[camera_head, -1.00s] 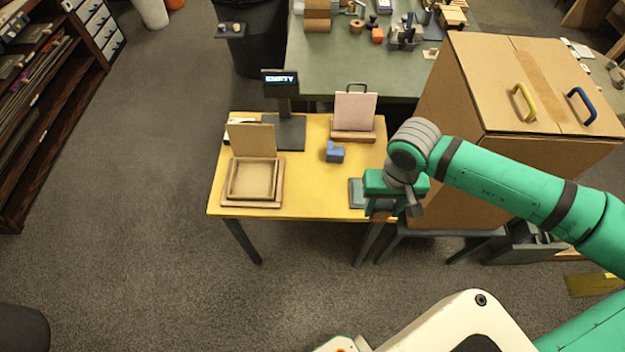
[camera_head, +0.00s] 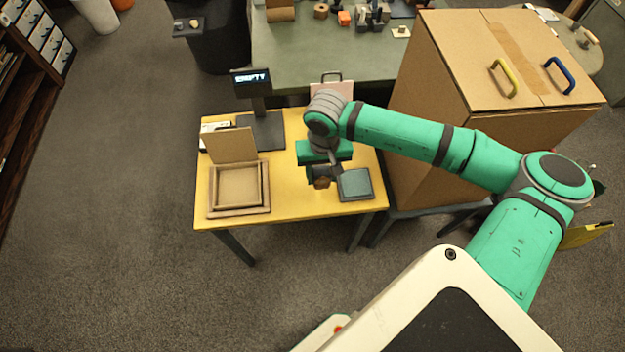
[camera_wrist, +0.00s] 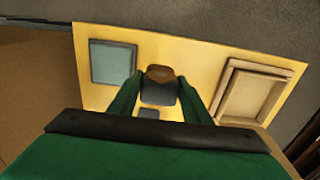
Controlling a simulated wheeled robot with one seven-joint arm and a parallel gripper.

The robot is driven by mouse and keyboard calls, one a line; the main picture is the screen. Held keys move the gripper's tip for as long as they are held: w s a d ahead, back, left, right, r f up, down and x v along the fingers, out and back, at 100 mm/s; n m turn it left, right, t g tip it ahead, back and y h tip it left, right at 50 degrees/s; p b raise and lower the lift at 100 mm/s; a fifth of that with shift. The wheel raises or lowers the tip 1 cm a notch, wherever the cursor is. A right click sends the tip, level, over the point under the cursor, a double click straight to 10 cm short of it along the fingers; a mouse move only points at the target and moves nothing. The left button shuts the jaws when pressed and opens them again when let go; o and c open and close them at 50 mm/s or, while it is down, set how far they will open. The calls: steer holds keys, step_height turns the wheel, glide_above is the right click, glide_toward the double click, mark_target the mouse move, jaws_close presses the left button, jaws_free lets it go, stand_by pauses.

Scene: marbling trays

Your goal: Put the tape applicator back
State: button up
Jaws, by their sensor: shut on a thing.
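My gripper (camera_head: 322,174) is shut on a small dark thing with a brown end (camera_wrist: 158,75), which looks like the tape applicator. It hangs over the yellow table, and its brown end also shows below the fingers in the head view (camera_head: 321,183). In the wrist view both green fingers (camera_wrist: 158,92) flank it. A grey-framed teal pad (camera_head: 355,184) lies just to the right of my gripper; it also shows in the wrist view (camera_wrist: 114,62). Whether the held thing touches the table I cannot tell.
A wooden tray (camera_head: 211,200) with a raised board stands at the table's left. A display (camera_head: 250,80) reading "EMPTY" stands behind. A pink panel (camera_head: 331,88) is partly hidden by my arm. A large cardboard box (camera_head: 430,120) stands right. The table's front strip is clear.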

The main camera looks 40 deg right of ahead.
steer(key=w+f, duration=0.1)
steer(key=w+a+f, duration=0.1)
steer(key=f, duration=0.1)
steer(key=shift+w+f, duration=0.2)
steer(key=shift+w, duration=0.15)
steer(key=shift+w+f, duration=0.2)
steer(key=shift+f, duration=1.5)
steer(key=shift+f, duration=0.2)
steer(key=o, duration=1)
steer(key=shift+r, duration=0.15)
step_height(320, 180, up, 12)
steer(key=shift+r, duration=0.1)
